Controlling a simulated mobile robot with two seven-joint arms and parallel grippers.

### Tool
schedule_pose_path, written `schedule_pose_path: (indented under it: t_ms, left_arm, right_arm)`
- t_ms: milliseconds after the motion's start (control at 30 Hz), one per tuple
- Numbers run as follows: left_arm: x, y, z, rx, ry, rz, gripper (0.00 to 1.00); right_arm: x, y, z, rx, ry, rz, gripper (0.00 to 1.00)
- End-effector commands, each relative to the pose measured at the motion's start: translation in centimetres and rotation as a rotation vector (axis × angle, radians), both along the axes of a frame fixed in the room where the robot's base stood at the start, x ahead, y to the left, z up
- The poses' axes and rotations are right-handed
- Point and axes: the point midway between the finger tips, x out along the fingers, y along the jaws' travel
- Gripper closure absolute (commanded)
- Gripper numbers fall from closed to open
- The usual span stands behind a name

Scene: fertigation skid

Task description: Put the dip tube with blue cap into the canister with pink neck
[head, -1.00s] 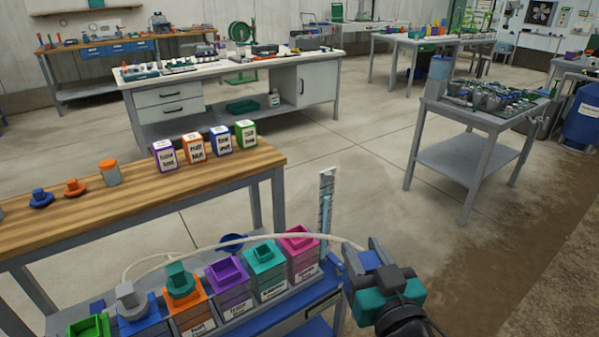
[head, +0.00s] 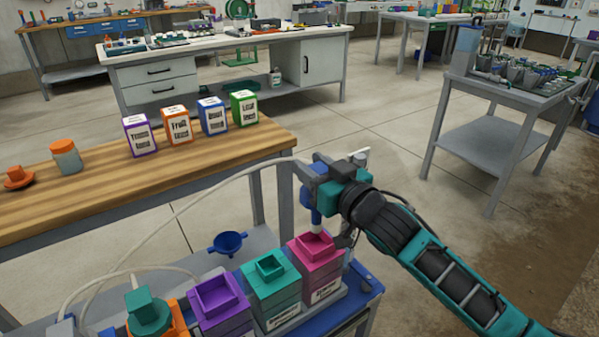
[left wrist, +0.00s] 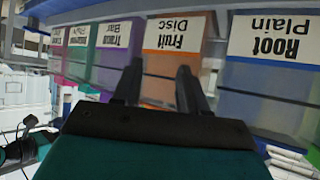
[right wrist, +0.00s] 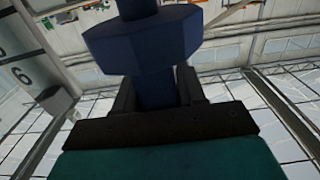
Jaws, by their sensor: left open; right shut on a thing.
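The dip tube with blue cap (head: 315,199) is in my right gripper (head: 316,184), above the canister with pink neck (head: 315,264) in the head view. The tube's pale lower part shows just over the square pink opening; I cannot tell if its tip has entered. A pale hose runs left from the cap area. In the right wrist view the blue cap (right wrist: 142,42) fills the space between the fingers of my right gripper (right wrist: 155,88). My left gripper (left wrist: 158,85) is open and empty, in front of the labelled canisters, with orange canister (left wrist: 178,48) behind its fingers.
Teal-necked (head: 270,281) and purple-necked (head: 218,303) canisters stand left of the pink one, close together. A blue funnel (head: 229,243) is behind them. A wooden bench (head: 90,205) holds several labelled boxes. Open floor lies to the right.

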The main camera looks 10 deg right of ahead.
Motion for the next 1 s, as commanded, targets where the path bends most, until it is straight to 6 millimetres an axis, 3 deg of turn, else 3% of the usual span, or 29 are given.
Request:
schedule_pose_path:
  t_ms: [500, 1000]
  left_arm:
    - [-0.5, -0.3, -3.9, -0.006, 0.022, -0.004, 0.57]
    - [0.2, -1.4, -4.6, -0.032, 0.011, -0.015, 0.57]
  right_arm:
    - [0.2, -0.1, -4.0, 0.001, -0.001, 0.002, 1.0]
    - [0.2, -0.1, -9.0, 0.002, -0.002, 0.002, 1.0]
